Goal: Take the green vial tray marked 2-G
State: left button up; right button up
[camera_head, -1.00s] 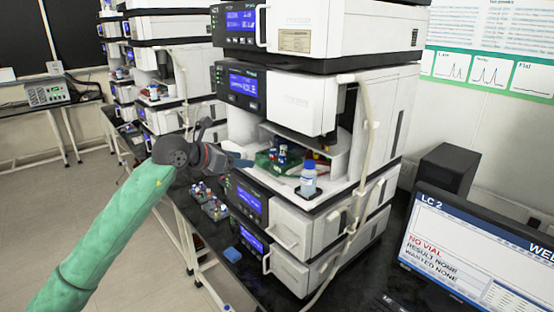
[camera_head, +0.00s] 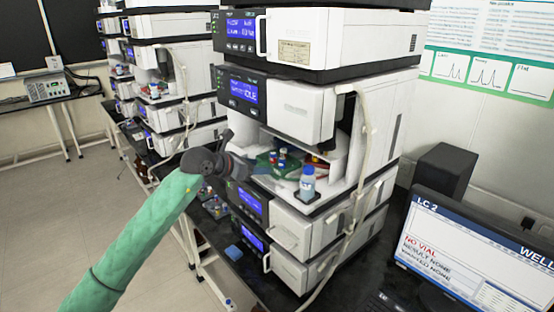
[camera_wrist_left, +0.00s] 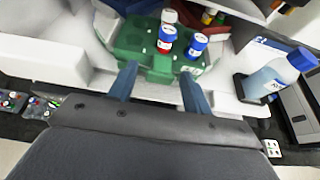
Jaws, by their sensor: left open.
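The green vial tray (camera_head: 268,163) sits inside the open bay of the middle module in the near instrument stack. It holds a few vials with blue and white caps, and it also shows in the left wrist view (camera_wrist_left: 132,42). I cannot read a 2-G mark on it. My left gripper (camera_head: 250,172) is at the front of the bay. My right gripper is not in view.
A blue-capped bottle (camera_head: 307,183) stands right of the tray on the bay's front ledge, also in the left wrist view (camera_wrist_left: 272,78). A pale tube (camera_head: 368,140) hangs down the stack's front. More vial racks (camera_head: 215,205) lie on the bench. A monitor (camera_head: 475,255) stands at right.

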pick_arm(q)
jog(key=shift+w+d+f, duration=0.15)
jog(key=shift+d, duration=0.1)
jog(key=c, duration=0.9)
